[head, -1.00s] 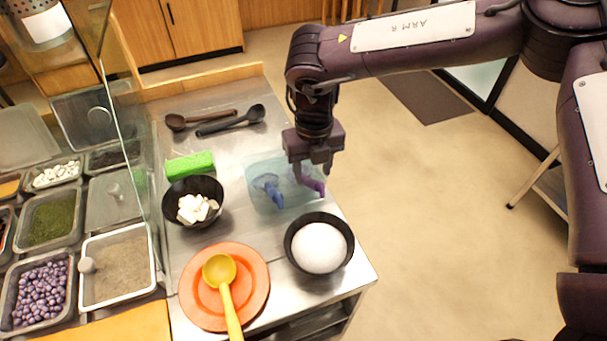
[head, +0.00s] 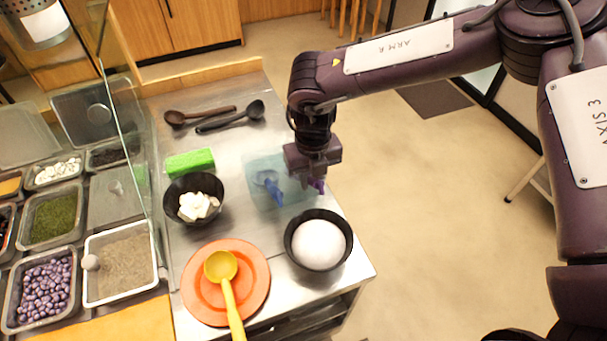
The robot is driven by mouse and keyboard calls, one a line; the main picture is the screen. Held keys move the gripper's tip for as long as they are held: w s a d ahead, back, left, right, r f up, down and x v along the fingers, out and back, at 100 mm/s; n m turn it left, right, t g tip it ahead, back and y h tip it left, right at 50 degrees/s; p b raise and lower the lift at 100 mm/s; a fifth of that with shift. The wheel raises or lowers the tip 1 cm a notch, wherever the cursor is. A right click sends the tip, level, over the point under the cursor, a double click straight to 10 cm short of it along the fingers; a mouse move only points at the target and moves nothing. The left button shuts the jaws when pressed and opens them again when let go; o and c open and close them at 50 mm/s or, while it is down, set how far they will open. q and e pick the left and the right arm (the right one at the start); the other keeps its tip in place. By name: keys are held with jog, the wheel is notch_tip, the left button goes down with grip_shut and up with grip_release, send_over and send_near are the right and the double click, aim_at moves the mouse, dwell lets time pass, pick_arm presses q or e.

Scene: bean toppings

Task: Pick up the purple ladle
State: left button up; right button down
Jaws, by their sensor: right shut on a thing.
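The purple ladle (head: 319,186) shows only as a small purple end under my right gripper (head: 312,182). The rest of it is hidden by the gripper. My right gripper points down over the right edge of the translucent blue tray (head: 258,207) and is shut on the purple ladle. A blue ladle (head: 272,187) lies in the tray, just left of the gripper. My left gripper is not in view.
A black bowl with a white mound (head: 319,243) stands just in front of the gripper. A black bowl of white cubes (head: 194,200), a green block (head: 190,162), an orange plate (head: 258,300) with a yellow ladle (head: 229,290), and two dark ladles (head: 232,119) share the counter. A glass pane stands left.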

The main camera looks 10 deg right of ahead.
jog(key=shift+w+r, duration=0.1)
jog(key=shift+r, duration=0.35)
notch_tip(320, 180, up, 19)
jog(key=b, duration=0.3)
dwell(0.4)
